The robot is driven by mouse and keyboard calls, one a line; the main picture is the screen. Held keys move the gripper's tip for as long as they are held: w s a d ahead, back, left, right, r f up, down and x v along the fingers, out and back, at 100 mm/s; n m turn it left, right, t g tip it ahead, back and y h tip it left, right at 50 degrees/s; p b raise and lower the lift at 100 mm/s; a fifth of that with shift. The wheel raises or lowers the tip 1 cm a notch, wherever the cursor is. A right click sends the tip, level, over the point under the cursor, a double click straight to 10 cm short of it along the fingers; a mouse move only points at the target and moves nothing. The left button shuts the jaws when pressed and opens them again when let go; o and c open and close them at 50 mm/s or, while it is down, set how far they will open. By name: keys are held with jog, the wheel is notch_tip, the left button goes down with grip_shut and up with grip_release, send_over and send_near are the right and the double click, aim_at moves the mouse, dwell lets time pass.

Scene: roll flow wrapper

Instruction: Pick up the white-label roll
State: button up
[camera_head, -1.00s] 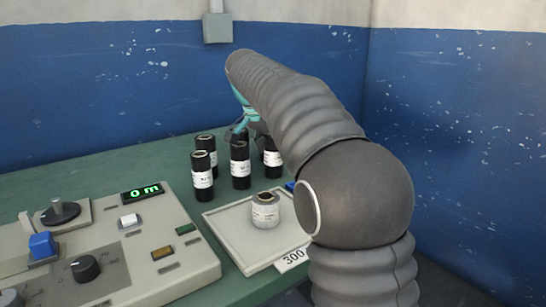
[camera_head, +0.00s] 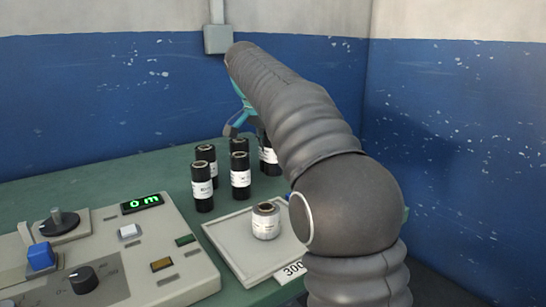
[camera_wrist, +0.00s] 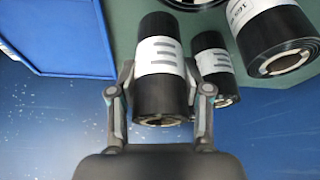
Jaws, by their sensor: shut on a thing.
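In the wrist view my gripper (camera_wrist: 157,82) is shut around the middle of a black roll with a white label (camera_wrist: 158,52), one finger on each side. The label carries dark print, too small to read. In the head view my gripper (camera_head: 237,122) shows only in part, its teal and dark parts beside my arm. Black white-labelled rolls (camera_head: 267,157) behind and left of the arm are partly hidden, so I cannot tell the held one clearly there.
Other upright black rolls (camera_head: 202,187) (camera_head: 240,177) stand close by. Two neighbours show right of the held roll in the wrist view (camera_wrist: 212,60). A shorter pale roll (camera_head: 265,222) sits on a tray (camera_head: 232,240) marked 300. A control panel (camera_head: 165,235) fills the left.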

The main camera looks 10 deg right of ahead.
jog(key=s+d+r, duration=0.6)
jog(key=s+r, duration=0.1)
jog(key=s, duration=0.3)
jog(key=shift+r, duration=0.2)
jog(key=shift+s, duration=0.1)
